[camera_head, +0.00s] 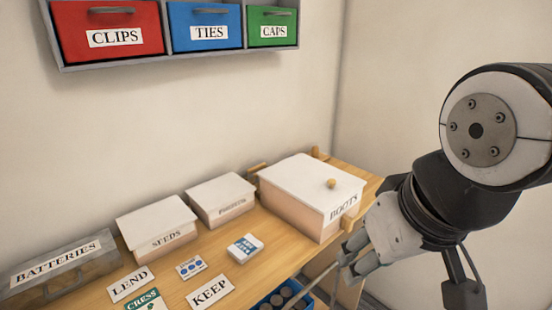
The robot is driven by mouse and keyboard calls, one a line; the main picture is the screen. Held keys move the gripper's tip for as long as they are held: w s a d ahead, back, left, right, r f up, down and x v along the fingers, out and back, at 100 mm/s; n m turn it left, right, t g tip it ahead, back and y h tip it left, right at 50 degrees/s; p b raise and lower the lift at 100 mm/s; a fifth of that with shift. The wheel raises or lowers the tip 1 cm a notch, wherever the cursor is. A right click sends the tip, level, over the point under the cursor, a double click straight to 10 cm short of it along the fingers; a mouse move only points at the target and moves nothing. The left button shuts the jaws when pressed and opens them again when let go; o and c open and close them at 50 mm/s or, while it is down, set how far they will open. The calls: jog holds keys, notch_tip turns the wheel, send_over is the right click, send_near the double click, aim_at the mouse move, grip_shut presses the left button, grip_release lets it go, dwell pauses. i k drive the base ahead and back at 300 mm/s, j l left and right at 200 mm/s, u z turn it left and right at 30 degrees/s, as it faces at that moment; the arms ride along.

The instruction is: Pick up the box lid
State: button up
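Three boxes with white lids stand on the wooden table. The largest, labelled BOOTS (285,207), has a flat white lid (305,180) with a small round wooden knob (331,183). The SEEDS box (165,240) has a slightly sloped white lid (156,215). A smaller box (228,212) between them has a white lid (220,191) and a label too small to read surely. All three lids rest on their boxes. My gripper (348,262) is at the right, in front of and lower than the BOOTS lid, apart from it. Its finger opening is not clear.
A grey BATTERIES box (60,270) stands at the left. Cards marked LEND (130,284) and KEEP (210,292) and a small white packet (245,248) lie in front. A blue tray (262,302) holds dark round things. Drawers (209,25) hang on the wall above.

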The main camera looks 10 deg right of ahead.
aim_at(320, 185)
jog(key=z, duration=0.2)
jog(key=l+u, duration=0.3)
jog(key=l, duration=0.7)
jog(key=l+u, duration=0.35)
jog(key=l, duration=0.7)
